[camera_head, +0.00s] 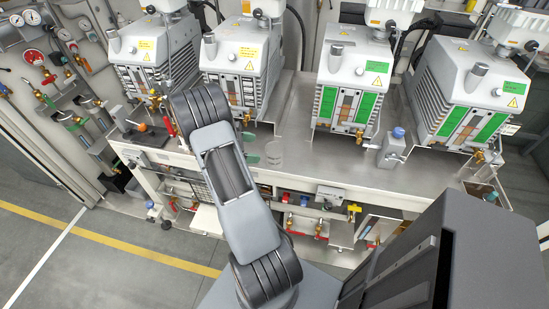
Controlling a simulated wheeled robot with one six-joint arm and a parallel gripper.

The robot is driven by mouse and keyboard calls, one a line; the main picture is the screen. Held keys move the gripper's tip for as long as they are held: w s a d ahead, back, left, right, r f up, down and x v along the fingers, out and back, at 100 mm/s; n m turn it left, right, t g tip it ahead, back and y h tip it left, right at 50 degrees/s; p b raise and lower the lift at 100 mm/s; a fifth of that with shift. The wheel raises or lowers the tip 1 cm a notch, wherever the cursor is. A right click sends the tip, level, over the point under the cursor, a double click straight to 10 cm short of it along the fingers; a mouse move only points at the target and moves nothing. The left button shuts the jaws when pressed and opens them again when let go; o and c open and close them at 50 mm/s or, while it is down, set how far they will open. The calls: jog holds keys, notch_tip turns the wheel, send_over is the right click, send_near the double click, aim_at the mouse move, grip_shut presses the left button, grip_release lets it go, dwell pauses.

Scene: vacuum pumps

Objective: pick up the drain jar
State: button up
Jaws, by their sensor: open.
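A small clear jar (274,153), which looks like the drain jar, stands upright on the grey bench top, just right of my arm. It is see-through and its rim is faint. Its inside is hard to make out. My arm rises from the bottom middle and bends at a dark joint over the bench, left of the jar. My gripper does not show; the arm links hide that area. No finger is seen touching the jar.
Vacuum pumps (346,75) stand along the back of the bench (300,150). A grey bottle with a blue cap (393,147) stands to the right of the jar. A green item (252,160) lies close left of it. Gauges and valves (68,60) fill the left wall. Bench between jar and bottle is clear.

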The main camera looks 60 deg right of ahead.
aim_at(273, 151)
jog(key=shift+x, duration=4.35)
jog(key=shift+a, duration=0.1)
jog(key=shift+c, duration=0.5)
jog(key=c, duration=0.9)
